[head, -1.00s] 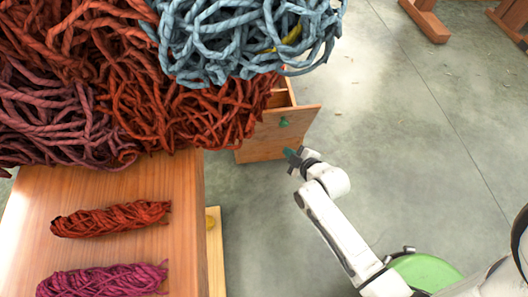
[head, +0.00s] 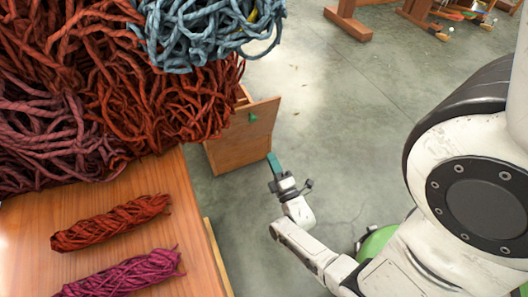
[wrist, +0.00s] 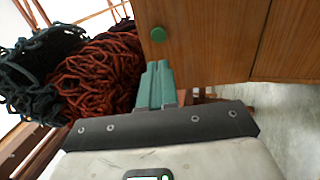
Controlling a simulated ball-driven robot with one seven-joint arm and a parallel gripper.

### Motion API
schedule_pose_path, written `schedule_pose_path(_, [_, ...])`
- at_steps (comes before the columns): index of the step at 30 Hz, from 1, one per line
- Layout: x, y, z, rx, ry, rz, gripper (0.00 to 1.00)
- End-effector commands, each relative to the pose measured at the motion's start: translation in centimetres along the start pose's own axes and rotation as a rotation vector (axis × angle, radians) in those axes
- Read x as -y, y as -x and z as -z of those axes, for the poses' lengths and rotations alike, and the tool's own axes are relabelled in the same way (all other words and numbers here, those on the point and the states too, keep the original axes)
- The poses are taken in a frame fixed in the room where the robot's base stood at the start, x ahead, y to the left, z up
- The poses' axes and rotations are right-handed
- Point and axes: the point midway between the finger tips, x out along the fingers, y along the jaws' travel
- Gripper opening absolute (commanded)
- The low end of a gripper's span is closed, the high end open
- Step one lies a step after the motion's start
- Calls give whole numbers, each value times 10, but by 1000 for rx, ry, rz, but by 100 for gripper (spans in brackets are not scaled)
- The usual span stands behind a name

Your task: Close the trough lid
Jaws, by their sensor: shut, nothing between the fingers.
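A wooden front panel (head: 245,140) with a green knob (head: 252,117) shows in the head view beyond the table end, with an open gap into a wooden box behind its top edge. I cannot tell for certain that it is the trough lid. My gripper (head: 272,160) has its teal fingers shut and empty, just right of and below the panel. In the wrist view the shut fingers (wrist: 156,85) point toward the panel (wrist: 205,45), and the knob (wrist: 158,34) is above the fingertips. A small gap seems to lie between fingers and panel; contact is unclear.
Heaps of rust, plum and blue wool (head: 195,35) cover the far part of the wooden table (head: 185,270) and hide part of the box. An orange skein (head: 110,222) and a magenta skein (head: 125,275) lie in front. The concrete floor (head: 330,110) right of the panel is clear.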

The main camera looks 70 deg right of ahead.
Motion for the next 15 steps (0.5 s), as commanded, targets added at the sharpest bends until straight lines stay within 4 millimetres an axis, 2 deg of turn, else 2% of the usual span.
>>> schedule_pose_path(15, [2, -98, 1, -1, -3, -2, 0])
